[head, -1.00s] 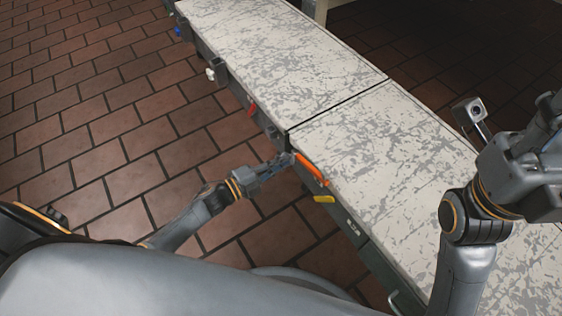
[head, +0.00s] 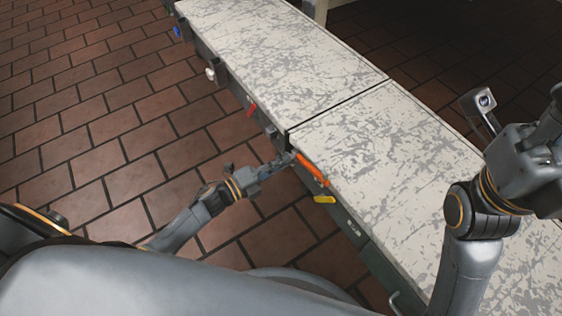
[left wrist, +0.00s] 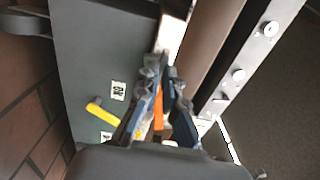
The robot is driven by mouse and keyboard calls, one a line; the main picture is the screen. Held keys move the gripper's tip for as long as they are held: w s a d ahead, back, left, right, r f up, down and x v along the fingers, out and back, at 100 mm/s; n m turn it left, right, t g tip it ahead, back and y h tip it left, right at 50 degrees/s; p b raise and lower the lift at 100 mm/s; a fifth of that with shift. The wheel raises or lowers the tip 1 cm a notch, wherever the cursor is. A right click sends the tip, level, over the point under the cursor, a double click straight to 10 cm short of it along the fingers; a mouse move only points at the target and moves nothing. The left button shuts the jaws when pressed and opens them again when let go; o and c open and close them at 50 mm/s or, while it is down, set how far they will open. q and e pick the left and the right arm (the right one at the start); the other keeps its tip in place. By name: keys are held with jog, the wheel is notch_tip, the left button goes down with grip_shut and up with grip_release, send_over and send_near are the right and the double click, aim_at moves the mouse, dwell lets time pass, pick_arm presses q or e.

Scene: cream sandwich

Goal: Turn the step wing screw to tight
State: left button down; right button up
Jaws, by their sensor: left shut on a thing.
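My left gripper (head: 290,158) is at the side of the counter, shut at the near end of a long orange handle (head: 314,171). In the left wrist view the gripper's fingers (left wrist: 164,95) close around the orange piece (left wrist: 158,112), and they hide most of it. I cannot make out a separate wing screw; whatever the fingertips grip is largely covered.
A yellow lever (head: 325,199) sits just below the orange handle; it also shows in the left wrist view (left wrist: 103,115), near a small label. The counter top (head: 400,140) is bare. A red handle (head: 252,110) and a white knob (head: 210,73) line its side farther along.

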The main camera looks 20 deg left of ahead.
pick_arm(q)
jog(key=shift+f, duration=0.1)
jog(key=c, duration=1.5)
grip_release()
jog(key=v, duration=1.2)
jog(key=shift+a, duration=0.1)
